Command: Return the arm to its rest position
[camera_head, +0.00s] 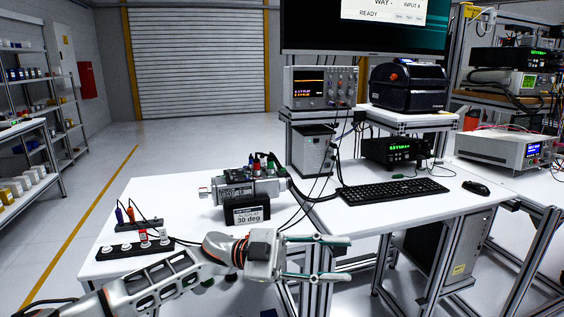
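My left arm comes in from the bottom left, low in the picture, and reaches to the right across the front edge of the white bench. Its gripper (346,258) points right, with its two fingers spread apart and nothing between them. The gripper is in front of the servo motor (240,187) and its black "30 deg" sign (248,215), apart from both in the picture. My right gripper is not in view.
A black switch strip (133,249) lies on the bench (160,192) at left, close behind my forearm. Cables run from the motor. A keyboard (393,191), mouse (476,187), oscilloscope (321,88) and monitor (365,35) are at right. The floor at left is clear.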

